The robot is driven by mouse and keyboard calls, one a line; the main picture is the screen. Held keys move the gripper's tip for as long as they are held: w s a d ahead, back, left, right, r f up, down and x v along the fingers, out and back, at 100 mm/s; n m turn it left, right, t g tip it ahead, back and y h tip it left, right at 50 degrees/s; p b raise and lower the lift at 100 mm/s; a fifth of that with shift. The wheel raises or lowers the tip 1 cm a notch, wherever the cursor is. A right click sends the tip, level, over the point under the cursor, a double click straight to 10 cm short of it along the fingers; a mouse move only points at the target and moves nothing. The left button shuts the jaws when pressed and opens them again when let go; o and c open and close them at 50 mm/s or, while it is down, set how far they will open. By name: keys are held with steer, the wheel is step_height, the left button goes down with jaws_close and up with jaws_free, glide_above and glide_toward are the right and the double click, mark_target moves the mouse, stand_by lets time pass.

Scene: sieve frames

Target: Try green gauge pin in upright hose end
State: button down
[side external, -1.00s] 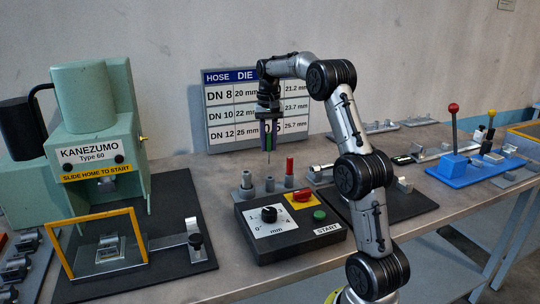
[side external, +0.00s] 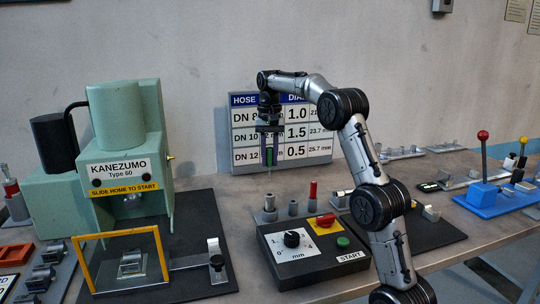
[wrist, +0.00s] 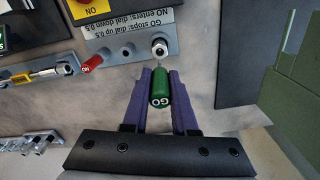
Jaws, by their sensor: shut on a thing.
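My gripper (side external: 269,160) is shut on the green gauge pin (wrist: 160,92), marked GO, between its purple fingers. The pin hangs upright with its thin tip pointing down. In the side view the tip is above the left grey upright hose end (side external: 269,202), with a small gap apparent. The green body hides part of the tip, so exact alignment cannot be told. The red gauge pin (side external: 313,190) stands in its holder to the right.
A dial box (side external: 300,252) with a black knob and green START button stands in front. A green press (side external: 125,130) with a yellow-framed guard is at left. A wall chart (side external: 310,150) is behind the gripper. A blue lever base (side external: 485,195) is at right.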

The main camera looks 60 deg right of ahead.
mark_target(270, 166)
steer(key=shift+f, duration=2)
steer(key=shift+f, duration=1.45)
steer(key=shift+r, duration=0.35)
steer(key=shift+f, duration=0.65)
stand_by(0.5)
steer(key=shift+r, duration=0.1)
steer(key=shift+r, duration=1.65)
